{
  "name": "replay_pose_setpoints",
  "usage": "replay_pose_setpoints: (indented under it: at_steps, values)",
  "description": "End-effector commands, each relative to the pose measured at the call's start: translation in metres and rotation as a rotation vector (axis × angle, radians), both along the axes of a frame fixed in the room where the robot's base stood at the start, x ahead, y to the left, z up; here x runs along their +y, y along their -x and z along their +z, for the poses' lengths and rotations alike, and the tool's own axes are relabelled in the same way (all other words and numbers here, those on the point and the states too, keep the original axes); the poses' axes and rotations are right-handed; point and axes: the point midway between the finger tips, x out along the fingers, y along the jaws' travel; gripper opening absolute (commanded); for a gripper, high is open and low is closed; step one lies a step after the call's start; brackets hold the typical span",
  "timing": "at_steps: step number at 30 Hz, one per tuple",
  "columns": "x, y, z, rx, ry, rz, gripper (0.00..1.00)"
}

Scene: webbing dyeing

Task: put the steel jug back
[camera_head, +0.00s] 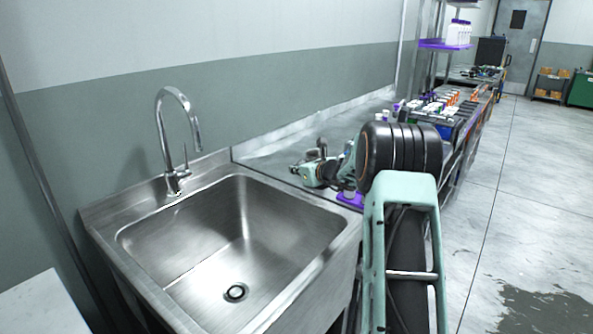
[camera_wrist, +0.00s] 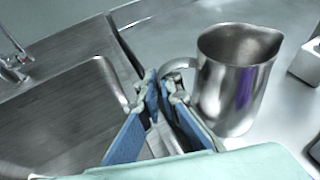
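The steel jug (camera_wrist: 232,85) is a shiny open-topped pitcher with a spout. In the wrist view it stands right of my gripper (camera_wrist: 161,82), its loop handle turned toward the fingers. The two blue-backed fingers come close together at the handle, which passes between their tips, and look shut on it. The handle's lower part is hidden by the fingers. The jug appears upright at the steel counter; whether its base touches is unclear. In the head view my gripper (camera_head: 299,170) is low over the counter beside the sink, and the jug (camera_head: 322,148) is mostly hidden by my arm.
A steel sink (camera_head: 235,240) with a tall faucet (camera_head: 170,140) lies to the left, empty. A purple thing (camera_head: 350,200) shows partly behind my arm. Racks of bottles (camera_head: 440,105) stand farther along the counter. A pale block (camera_wrist: 306,62) stands right of the jug. Open floor lies right.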

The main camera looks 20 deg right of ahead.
Motion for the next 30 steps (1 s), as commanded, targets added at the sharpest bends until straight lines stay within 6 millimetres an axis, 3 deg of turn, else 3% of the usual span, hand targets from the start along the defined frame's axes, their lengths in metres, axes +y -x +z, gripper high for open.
replay_pose_setpoints:
  at_steps: [6,17,23,30]
  values:
    - [0.0,0.0,-0.001,0.0,0.0,0.0,0.22]
    - [0.0,0.0,0.004,0.0,0.0,0.0,0.22]
    - [-0.006,0.026,0.013,-0.001,0.002,-0.002,0.22]
    - [-0.014,0.071,0.031,-0.001,0.002,-0.002,0.22]
